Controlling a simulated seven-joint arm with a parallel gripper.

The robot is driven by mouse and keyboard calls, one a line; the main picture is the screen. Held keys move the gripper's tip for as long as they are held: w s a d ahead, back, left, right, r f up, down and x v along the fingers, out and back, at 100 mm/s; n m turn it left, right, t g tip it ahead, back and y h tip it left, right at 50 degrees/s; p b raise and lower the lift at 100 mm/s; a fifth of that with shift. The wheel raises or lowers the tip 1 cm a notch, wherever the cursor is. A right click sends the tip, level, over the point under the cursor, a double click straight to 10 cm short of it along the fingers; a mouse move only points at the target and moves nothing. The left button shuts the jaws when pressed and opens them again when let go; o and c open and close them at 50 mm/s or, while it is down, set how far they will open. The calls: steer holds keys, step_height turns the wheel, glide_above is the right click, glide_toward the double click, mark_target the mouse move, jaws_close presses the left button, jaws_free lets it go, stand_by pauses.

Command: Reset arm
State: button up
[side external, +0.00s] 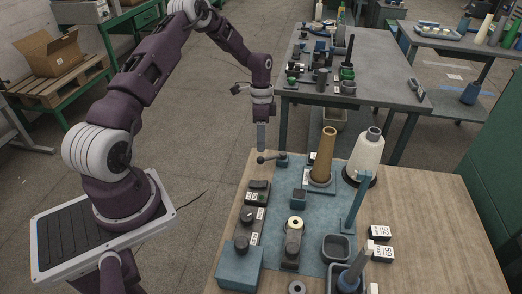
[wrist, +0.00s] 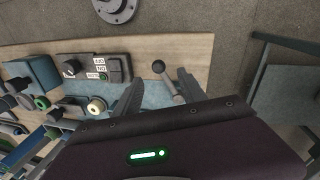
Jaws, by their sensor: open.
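My gripper (side external: 261,148) hangs fingers-down over the back left edge of the workbench in the side view. It looks empty. In the wrist view its two fingers (wrist: 160,84) stand apart. A lever with a dark ball knob (wrist: 158,67) shows between and just beyond them. In the side view this knob (side external: 261,159) lies just below the fingertips. I cannot tell whether the fingers touch the lever. The winder's blue base plate (side external: 312,212) carries a brown cone (side external: 324,155) standing upright. A white cone of yarn (side external: 367,156) stands to its right.
A dark control box with knobs (side external: 255,205) lies along the bench's left side. A blue upright post (side external: 354,203) and two numbered blocks (side external: 381,242) stand on the right. The wooden bench top (side external: 440,225) is clear at right. A grey table (side external: 385,75) with parts stands behind.

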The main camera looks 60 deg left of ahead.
steer(key=shift+r, duration=0.4)
